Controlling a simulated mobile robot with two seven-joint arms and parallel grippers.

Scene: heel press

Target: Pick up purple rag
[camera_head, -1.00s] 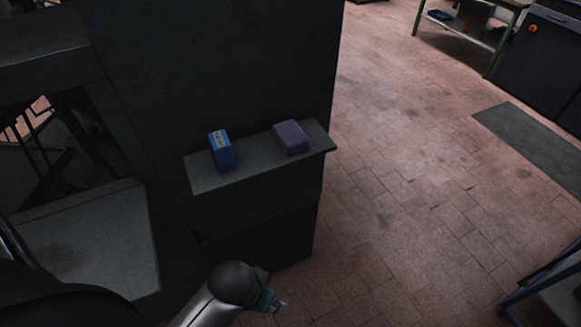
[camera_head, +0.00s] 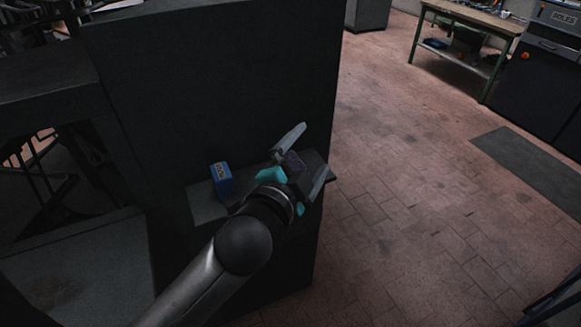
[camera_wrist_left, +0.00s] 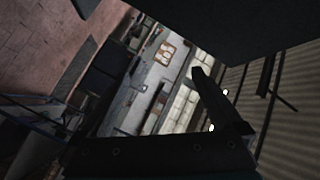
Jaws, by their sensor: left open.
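The purple rag (camera_head: 293,161) is a small folded block on the dark ledge (camera_head: 204,209) that juts from the machine. My left gripper (camera_head: 305,158) is over the right part of the ledge, fingers spread wide. In the head view the rag shows between the fingers, partly covered by the gripper. I cannot tell whether the gripper touches it. The left wrist view shows one dark finger (camera_wrist_left: 217,103) of this gripper, and I cannot make out the rag there. My right gripper is not in view.
A blue box (camera_head: 221,182) with a pale label stands on the ledge just left of my gripper. The tall dark machine wall (camera_head: 210,90) rises behind the ledge. A green-framed workbench (camera_head: 465,40) stands at the back right.

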